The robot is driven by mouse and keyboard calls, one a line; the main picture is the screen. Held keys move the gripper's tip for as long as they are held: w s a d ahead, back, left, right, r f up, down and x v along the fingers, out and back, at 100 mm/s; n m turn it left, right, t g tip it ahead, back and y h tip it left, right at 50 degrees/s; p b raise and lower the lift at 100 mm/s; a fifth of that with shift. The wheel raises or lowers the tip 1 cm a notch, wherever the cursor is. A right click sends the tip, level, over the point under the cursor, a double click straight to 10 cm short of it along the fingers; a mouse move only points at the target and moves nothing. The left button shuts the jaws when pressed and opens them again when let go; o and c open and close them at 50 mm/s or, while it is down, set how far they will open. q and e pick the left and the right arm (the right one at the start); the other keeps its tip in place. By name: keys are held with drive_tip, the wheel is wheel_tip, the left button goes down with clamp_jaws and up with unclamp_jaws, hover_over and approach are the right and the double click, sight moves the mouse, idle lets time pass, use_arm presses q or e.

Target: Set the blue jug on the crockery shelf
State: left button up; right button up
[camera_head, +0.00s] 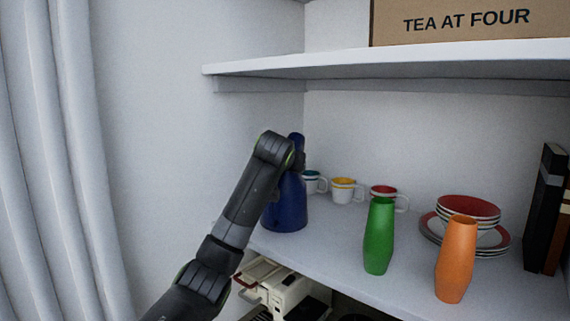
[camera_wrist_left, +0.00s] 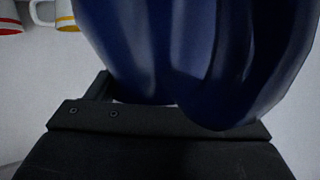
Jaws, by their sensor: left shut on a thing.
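The blue jug (camera_head: 285,207) is upright at the left end of the crockery shelf (camera_head: 335,252), at or just above its surface; I cannot tell whether it touches. My left arm reaches up from the lower left, and its gripper (camera_head: 296,160) is at the jug's upper part, mostly hidden behind the arm. In the left wrist view the jug (camera_wrist_left: 200,55) fills the upper middle, close against the dark gripper (camera_wrist_left: 165,112). The left gripper is shut on the jug. My right gripper is in neither view.
Several cups (camera_head: 343,190) stand behind and right of the jug. A green vase (camera_head: 379,236), an orange vase (camera_head: 456,260) and stacked bowls on plates (camera_head: 468,208) stand further right, with dark books (camera_head: 545,210) beyond. An upper shelf (camera_head: 400,68) overhangs, bearing a box (camera_head: 470,22).

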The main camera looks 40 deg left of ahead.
use_arm(q)
drive_tip(key=o, duration=1.4)
drive_tip(key=shift+c, duration=0.2)
drive_tip(key=shift+o, duration=0.2)
drive_tip(key=shift+r, duration=0.15)
drive_tip(key=shift+s+d, duration=0.1)
drive_tip(key=shift+s, duration=0.15)
drive_tip(key=b+v, duration=0.4)
drive_tip(key=v, duration=0.7)
drive_tip(key=shift+s, duration=0.2)
